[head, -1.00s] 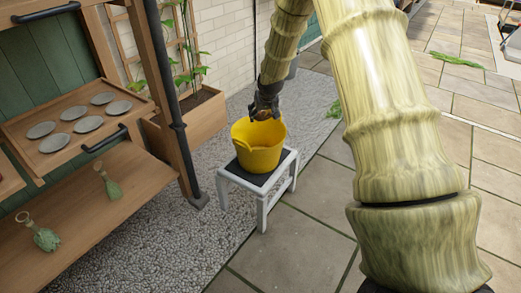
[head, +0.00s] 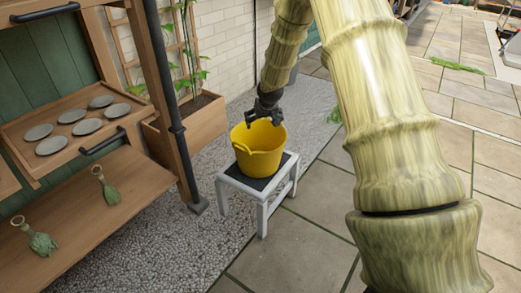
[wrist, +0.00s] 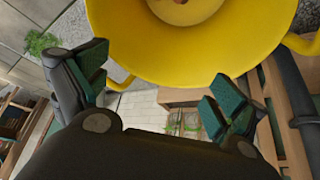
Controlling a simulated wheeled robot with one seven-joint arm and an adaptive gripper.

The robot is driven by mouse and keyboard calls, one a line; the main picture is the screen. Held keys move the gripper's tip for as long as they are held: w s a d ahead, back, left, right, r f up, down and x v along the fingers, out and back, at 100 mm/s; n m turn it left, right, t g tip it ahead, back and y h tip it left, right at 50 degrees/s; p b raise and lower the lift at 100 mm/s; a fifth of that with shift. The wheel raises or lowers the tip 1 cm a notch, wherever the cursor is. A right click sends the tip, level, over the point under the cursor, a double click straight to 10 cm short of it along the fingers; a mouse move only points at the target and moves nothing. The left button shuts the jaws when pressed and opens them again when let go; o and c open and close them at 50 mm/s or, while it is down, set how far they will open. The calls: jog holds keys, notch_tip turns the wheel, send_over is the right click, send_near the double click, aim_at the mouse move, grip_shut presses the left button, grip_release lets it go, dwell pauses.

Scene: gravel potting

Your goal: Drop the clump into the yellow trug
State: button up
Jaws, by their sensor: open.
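The yellow trug (head: 258,155) stands upright on a small white-framed stool. My gripper (head: 264,119) is just above its rim in the head view, pointing down, open and with nothing between its fingers. In the wrist view the gripper (wrist: 156,78) has its green-padded fingers wide apart, and the trug (wrist: 130,50) fills the top. A small reddish-brown bit (wrist: 181,2) shows inside the trug at the top edge; I cannot tell whether it is the clump. Most of the trug's inside is hidden.
The stool (head: 262,207) stands where gravel meets paving. A wooden bench (head: 95,215) with two green, necked objects and a tray (head: 75,155) of several grey discs are at the left. A planter (head: 195,122) stands behind. Green growth (head: 457,66) lies on the paving.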

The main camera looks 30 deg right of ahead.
jog(key=v, duration=1.2)
dwell(0.5)
jog(key=s+a+f+n+g+y, duration=0.1)
jog(key=s+a+f, duration=0.5)
jog(key=f, duration=0.4)
jog(key=s+a+f+g, duration=0.1)
jog(key=s+a+f, duration=0.5)
jog(key=f, duration=0.4)
jog(key=s+a+f+n+g+y, duration=0.1)
jog(key=s+a+f, duration=0.4)
jog(key=s+f, duration=0.3)
jog(key=s+a+f+n+g, duration=0.1)
jog(key=s+a+f, duration=0.25)
jog(key=s, duration=0.55)
jog(key=s+a+f+g, duration=0.1)
jog(key=s+a+f, duration=0.25)
jog(key=s, duration=0.55)
jog(key=s+a+f+n+g, duration=0.15)
jog(key=s+f, duration=0.25)
jog(key=s, duration=0.6)
notch_tip(320, 180, up, 31)
jog(key=p, duration=3.1)
jog(key=shift+w+a+m+t, duration=0.25)
jog(key=shift+w+m+t, duration=0.1)
jog(key=shift+w+t, duration=0.15)
